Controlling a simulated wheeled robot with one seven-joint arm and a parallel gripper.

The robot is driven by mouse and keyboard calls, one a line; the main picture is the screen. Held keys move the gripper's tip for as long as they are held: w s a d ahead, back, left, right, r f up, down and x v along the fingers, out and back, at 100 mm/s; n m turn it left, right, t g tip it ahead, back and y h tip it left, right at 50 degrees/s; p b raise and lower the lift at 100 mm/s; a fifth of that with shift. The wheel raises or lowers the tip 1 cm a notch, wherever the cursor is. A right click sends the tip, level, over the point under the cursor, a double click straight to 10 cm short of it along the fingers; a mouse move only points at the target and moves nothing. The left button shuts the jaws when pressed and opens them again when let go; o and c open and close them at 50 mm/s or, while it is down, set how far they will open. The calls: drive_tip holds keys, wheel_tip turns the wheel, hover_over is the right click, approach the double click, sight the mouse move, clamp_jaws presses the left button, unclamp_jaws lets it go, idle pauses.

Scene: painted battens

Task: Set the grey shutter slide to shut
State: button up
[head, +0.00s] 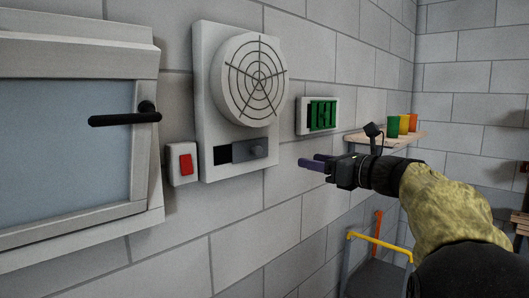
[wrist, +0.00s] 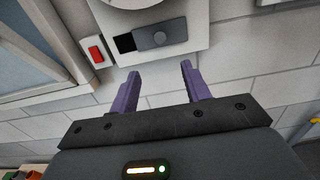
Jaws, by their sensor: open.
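The grey shutter slide (head: 249,150) sits in a slot low on the white vent panel (head: 203,100), below the round grille. It has a small round knob and covers the right part of the slot; a dark opening (head: 222,155) shows at its left. In the wrist view the slide (wrist: 165,37) is at the top centre, with the dark opening (wrist: 126,43) to its left. My gripper (head: 311,164) is open and empty, to the right of the slide in the head view. In the wrist view its two purple fingers (wrist: 157,80) point toward the panel, apart from the slide.
A red rocker switch (head: 185,164) is left of the panel, beside a window (head: 60,150) with a black handle (head: 125,118). A green-fronted box (head: 320,115) hangs to the right. A shelf (head: 385,141) holds coloured cups. A cart with a yellow bar (head: 380,244) stands below.

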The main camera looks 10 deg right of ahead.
sight(260, 150)
drive_tip(key=p+x, duration=0.6)
drive_tip(key=x, duration=1)
drive_tip(key=shift+w+a+p, duration=0.1)
drive_tip(key=shift+a+p, duration=0.05)
drive_tip(key=shift+p, duration=0.2)
drive_tip(key=shift+w+a, duration=0.2)
drive_tip(key=shift+w, duration=0.15)
drive_tip(key=shift+f, duration=0.1)
drive_tip(key=shift+c, duration=0.2)
clamp_jaws()
